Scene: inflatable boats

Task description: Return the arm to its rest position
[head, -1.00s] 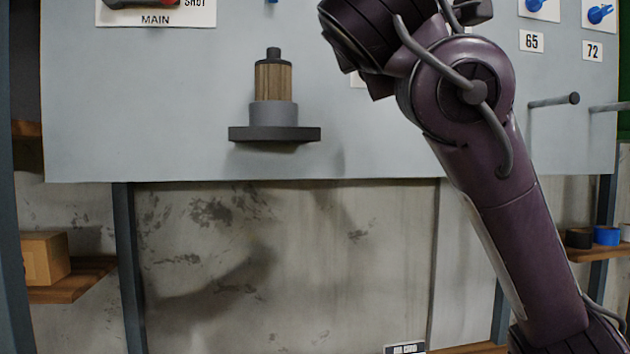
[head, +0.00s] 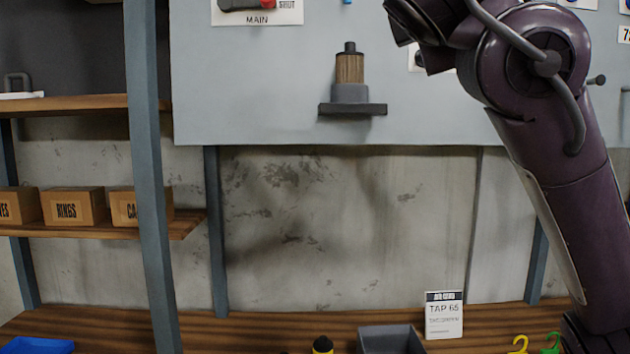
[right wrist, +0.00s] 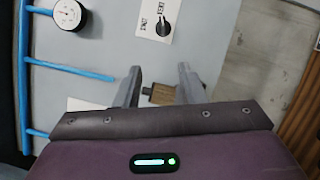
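My right arm (head: 560,180) rises from the lower right of the head view and bends near the top, its dark purple links in front of the grey wall panel (head: 260,90). Its gripper is outside the head view. In the right wrist view my right gripper (right wrist: 158,92) shows two grey fingers spread apart. A brown cylinder with a dark cap (right wrist: 162,95) appears between them; it looks like part of the background, not held. My left arm and gripper are not in view.
A ribbed brown cylinder (head: 349,68) stands on a dark wall bracket (head: 352,109). Shelves with boxes (head: 74,206) stand left. Blue pipes (right wrist: 70,69) and a gauge (right wrist: 68,14) show in the wrist view.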

